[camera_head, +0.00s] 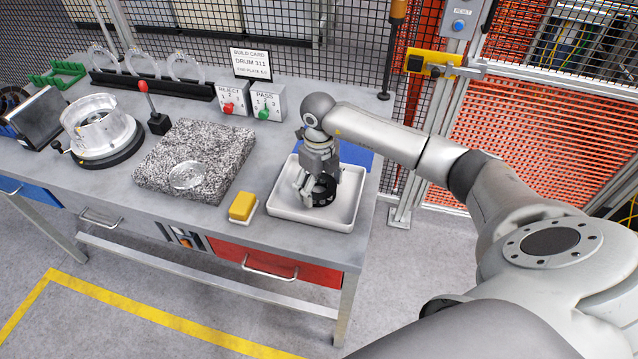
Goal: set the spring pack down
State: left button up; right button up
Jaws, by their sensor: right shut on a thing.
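My right arm comes in from the right and reaches down over the white tray (338,221) near the bench's right end. My right gripper (312,190) points down and is shut on a dark, round, ring-like part, the spring pack (324,191). The spring pack is within the tray's outline, low over its floor. I cannot tell whether it touches the tray floor. The gripper's fingers and palm hide part of the pack. My left gripper is not in view.
A yellow block (242,206) stands just left of the tray. A speckled granite plate (205,150) with a clear disc (186,175) lies farther left. Reject (234,99) and pass (267,103) boxes stand behind. A blue mat (352,154) lies behind the tray.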

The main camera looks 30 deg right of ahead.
jog(key=shift+f, duration=0.15)
jog(key=o, duration=1.1)
jog(key=shift+c, duration=0.2)
jog(key=shift+r, duration=0.3)
notch_tip(320, 180, up, 12)
jog(key=b, duration=0.2)
jog(key=shift+b, duration=0.35)
jog(key=shift+f, duration=0.15)
